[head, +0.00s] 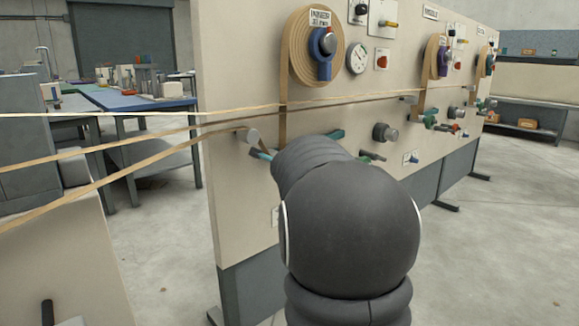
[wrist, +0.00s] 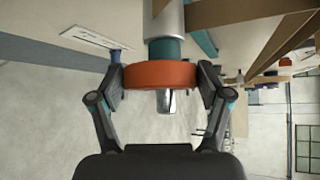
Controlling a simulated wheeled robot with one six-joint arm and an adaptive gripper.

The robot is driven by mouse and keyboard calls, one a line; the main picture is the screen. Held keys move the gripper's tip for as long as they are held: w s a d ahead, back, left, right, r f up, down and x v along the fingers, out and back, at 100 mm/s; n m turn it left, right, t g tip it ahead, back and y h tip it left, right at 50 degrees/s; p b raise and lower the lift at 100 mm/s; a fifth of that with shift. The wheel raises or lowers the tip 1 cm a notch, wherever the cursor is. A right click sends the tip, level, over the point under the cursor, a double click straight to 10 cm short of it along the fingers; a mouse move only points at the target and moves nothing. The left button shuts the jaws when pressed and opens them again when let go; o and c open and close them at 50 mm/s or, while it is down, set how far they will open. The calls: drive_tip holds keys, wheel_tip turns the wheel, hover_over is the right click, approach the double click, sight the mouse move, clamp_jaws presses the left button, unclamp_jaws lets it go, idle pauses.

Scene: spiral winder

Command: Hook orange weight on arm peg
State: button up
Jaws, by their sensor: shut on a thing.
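The orange weight (wrist: 160,75) is a thick disc in the middle of the wrist view. My gripper (wrist: 161,82) is shut on it, one finger at each side. A teal collar (wrist: 165,49) and a grey cylinder (wrist: 165,20) show directly beyond the weight, in line with it. A short silver pin (wrist: 166,101) sticks out on the near side of the disc. I cannot tell if this pin is the arm peg through the weight or part of the weight. In the head view, my dark arm hides the gripper and the weight.
A beige winder panel (head: 240,200) stands ahead with a tape spool (head: 300,60), knobs and several pegs. Tan tapes (head: 130,165) cross from the left to a grey roller (head: 248,135), close to my arm. Teal levers (head: 335,134) stick out nearby. Blue workbenches (head: 120,100) stand behind left.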

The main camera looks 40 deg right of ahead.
drive_tip(key=shift+f+b, duration=1.3)
drive_tip(key=shift+f, duration=0.2)
drive_tip(key=o, duration=1.8)
drive_tip(key=shift+r, duration=0.1)
drive_tip(key=shift+c, duration=0.2)
drive_tip(key=v, duration=0.8)
drive_tip(key=shift+w+a, duration=0.1)
